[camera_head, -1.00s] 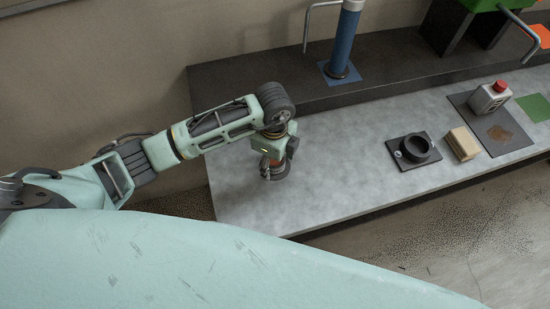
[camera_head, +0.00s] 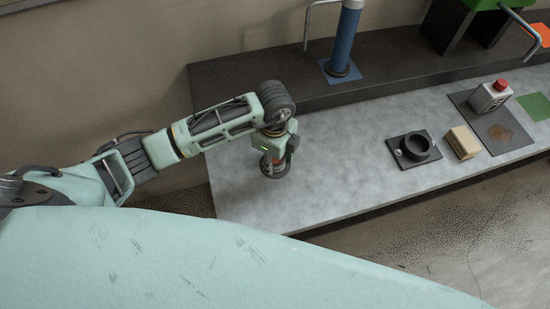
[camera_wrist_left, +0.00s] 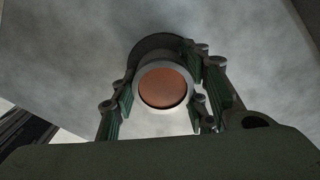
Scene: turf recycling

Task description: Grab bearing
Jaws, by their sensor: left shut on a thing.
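The bearing (camera_wrist_left: 162,87) is a round part with a pale grey ring, a copper-coloured centre and a wider dark flange behind it in the left wrist view. My left gripper (camera_wrist_left: 165,102) has its jointed fingers on both sides of it, shut on it. In the head view, my left gripper (camera_head: 274,163) points down over the left part of the grey worktop. The dark flange of the bearing shows at its lower end, at or just above the worktop; I cannot tell which. My right gripper is not in view.
On the worktop (camera_head: 330,165) to the right are a black plate with a dark round socket (camera_head: 417,147), a tan block (camera_head: 462,143) and a box with a red button (camera_head: 490,96). A blue column (camera_head: 345,45) stands on the raised dark ledge behind. The worktop's middle is clear.

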